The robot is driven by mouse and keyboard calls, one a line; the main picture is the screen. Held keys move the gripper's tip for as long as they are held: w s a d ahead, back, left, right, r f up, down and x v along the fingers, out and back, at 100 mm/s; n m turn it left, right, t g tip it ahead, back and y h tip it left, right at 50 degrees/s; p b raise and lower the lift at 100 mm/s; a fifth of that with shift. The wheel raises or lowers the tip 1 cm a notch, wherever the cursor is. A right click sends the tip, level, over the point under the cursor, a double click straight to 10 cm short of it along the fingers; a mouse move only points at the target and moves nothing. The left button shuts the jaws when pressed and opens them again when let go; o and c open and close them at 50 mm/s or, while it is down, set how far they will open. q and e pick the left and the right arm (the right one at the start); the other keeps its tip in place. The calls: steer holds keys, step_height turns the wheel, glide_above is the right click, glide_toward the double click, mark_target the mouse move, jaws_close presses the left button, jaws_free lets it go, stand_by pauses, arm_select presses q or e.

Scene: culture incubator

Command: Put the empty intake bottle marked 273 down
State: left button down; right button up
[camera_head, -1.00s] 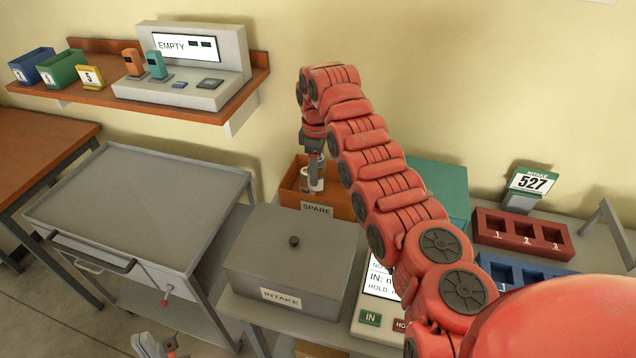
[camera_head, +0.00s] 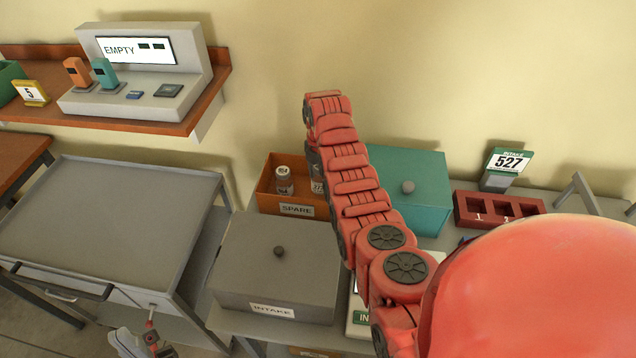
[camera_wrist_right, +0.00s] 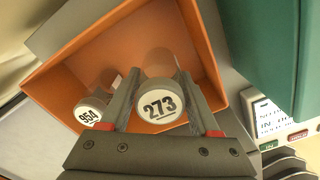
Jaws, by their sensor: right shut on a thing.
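The bottle marked 273 (camera_wrist_right: 158,104) is a clear bottle with a white numbered cap, held between the fingers of my right gripper (camera_wrist_right: 160,82). In the head view the bottle (camera_head: 317,186) is partly hidden by my right arm. It is at the right part of the orange SPARE bin (camera_head: 297,209); whether its base touches the bin floor I cannot tell. A bottle marked 954 (camera_wrist_right: 91,107) stands left of it in the bin. My left gripper (camera_head: 135,345) shows only in part at the bottom left.
The grey lidded INTAKE box (camera_head: 275,285) stands in front of the bin. A teal box (camera_head: 425,185) with a knob is close on the right. The grey cart top (camera_head: 110,215) is bare.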

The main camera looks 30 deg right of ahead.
mark_target(320, 184)
step_height(320, 184, down, 3)
steer(key=shift+s+f+p, duration=0.1)
steer(key=shift+f+p, duration=0.05)
steer(key=shift+p, duration=0.4)
steer(key=shift+f, duration=0.2)
steer(key=shift+f+b, duration=0.2)
steer(key=shift+b, duration=0.1)
steer(key=o, duration=1.5)
steer(key=shift+c, duration=0.2)
steer(key=shift+r, duration=0.1)
